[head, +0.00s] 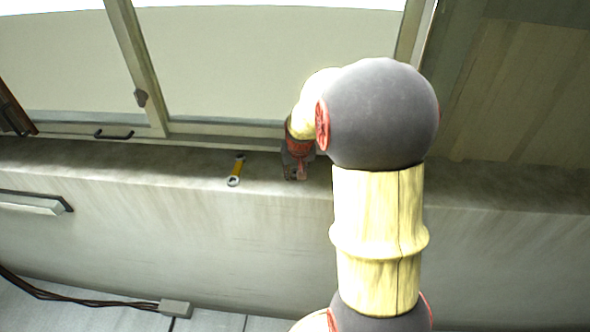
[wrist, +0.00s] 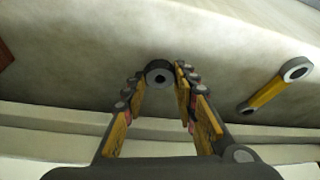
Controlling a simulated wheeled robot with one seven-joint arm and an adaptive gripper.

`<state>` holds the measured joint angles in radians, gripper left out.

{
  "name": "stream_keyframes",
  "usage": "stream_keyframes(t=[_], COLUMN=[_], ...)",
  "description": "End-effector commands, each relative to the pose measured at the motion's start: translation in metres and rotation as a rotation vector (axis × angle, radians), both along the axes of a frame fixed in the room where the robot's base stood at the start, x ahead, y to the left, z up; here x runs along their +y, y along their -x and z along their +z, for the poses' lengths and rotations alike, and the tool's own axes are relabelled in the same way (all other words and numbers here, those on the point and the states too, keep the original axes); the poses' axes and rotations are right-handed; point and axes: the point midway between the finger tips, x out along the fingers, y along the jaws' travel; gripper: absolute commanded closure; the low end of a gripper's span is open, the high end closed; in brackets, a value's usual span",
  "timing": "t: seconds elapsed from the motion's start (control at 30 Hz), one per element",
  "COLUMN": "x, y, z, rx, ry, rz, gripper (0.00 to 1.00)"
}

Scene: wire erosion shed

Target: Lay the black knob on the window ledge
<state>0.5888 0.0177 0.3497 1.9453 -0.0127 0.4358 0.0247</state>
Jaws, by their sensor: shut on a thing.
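The black knob (wrist: 159,73), a round dark piece with a pale ring and a hole in its middle, sits between the fingertips of my gripper (wrist: 158,82) in the wrist view. My gripper is shut on it. In the head view my gripper (head: 296,172) is over the window ledge (head: 85,157), near its front edge; I cannot make out the knob there. The grey ledge (wrist: 95,60) fills much of the wrist view behind the knob. I cannot tell whether the knob touches it.
A yellow-handled ring spanner (head: 236,170) lies on the ledge left of my gripper; it also shows at right in the wrist view (wrist: 275,87). Ledge right of my arm looks bare.

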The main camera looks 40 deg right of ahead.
Motion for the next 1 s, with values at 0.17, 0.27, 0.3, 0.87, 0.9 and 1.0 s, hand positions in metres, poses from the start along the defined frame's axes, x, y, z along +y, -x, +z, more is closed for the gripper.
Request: stream_keyframes(t=[0.17, 0.27, 0.3, 0.87, 0.9, 1.0], x=[0.0, 0.0, 0.0, 0.0, 0.0, 0.002], y=[0.0, 0.0, 0.0, 0.0, 0.0, 0.003], z=[-0.003, -0.003, -0.003, -0.001, 0.001, 0.011], rx=[0.0, 0.001, 0.001, 0.001, 0.001, -0.002], ry=[0.0, -0.001, -0.001, -0.001, -0.001, 0.002], rz=[0.0, 0.0, 0.0, 0.0, 0.0, 0.0], gripper=[0.95, 0.68, 0.66, 0.53, 0.53, 0.53])
